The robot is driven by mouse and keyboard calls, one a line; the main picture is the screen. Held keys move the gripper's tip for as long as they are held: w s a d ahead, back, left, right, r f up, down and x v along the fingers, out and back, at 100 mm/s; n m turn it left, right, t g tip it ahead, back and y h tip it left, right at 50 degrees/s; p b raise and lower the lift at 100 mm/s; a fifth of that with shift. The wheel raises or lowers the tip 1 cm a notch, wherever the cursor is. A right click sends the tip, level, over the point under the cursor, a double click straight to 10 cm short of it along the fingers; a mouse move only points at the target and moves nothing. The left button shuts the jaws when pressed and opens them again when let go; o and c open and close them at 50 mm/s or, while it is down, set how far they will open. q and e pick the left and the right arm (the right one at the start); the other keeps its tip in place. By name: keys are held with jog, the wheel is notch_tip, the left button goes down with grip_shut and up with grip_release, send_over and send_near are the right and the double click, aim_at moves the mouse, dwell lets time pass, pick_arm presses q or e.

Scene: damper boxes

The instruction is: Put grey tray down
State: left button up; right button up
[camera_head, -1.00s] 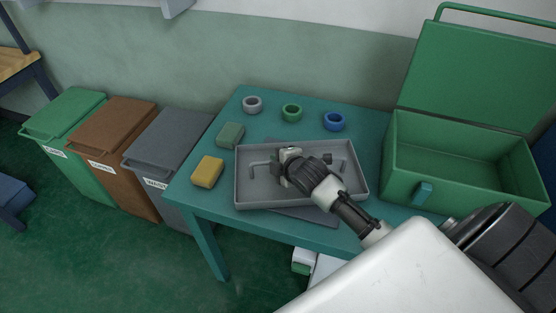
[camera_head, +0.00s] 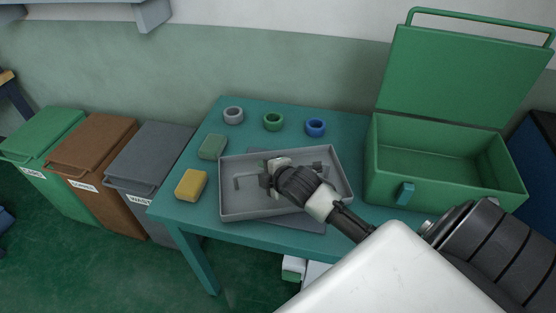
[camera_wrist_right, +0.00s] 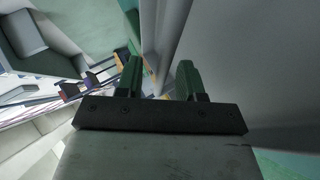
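The grey tray (camera_head: 233,206) is a shallow rectangular box on the teal table (camera_head: 240,242), over a dark grey mat (camera_head: 300,222). I cannot tell whether it touches the surface below. Thin grey bars (camera_head: 248,177) stand inside it. My right gripper (camera_head: 271,178) reaches over the tray's middle, between the visible bar ends, and hides what lies under it. In the right wrist view, its two green fingers (camera_wrist_right: 159,82) are apart, with grey surfaces behind and beside them. Whether they hold a bar cannot be made out. My left gripper is not in view.
Grey (camera_head: 233,115), green (camera_head: 273,121) and blue (camera_head: 315,127) rings line the back of the table. Green (camera_head: 212,146) and yellow (camera_head: 191,185) blocks lie left of the tray. An open green box (camera_head: 440,187) stands at right. Bins, including a grey one (camera_head: 150,155), stand left.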

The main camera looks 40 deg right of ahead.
jog(key=v, duration=0.9)
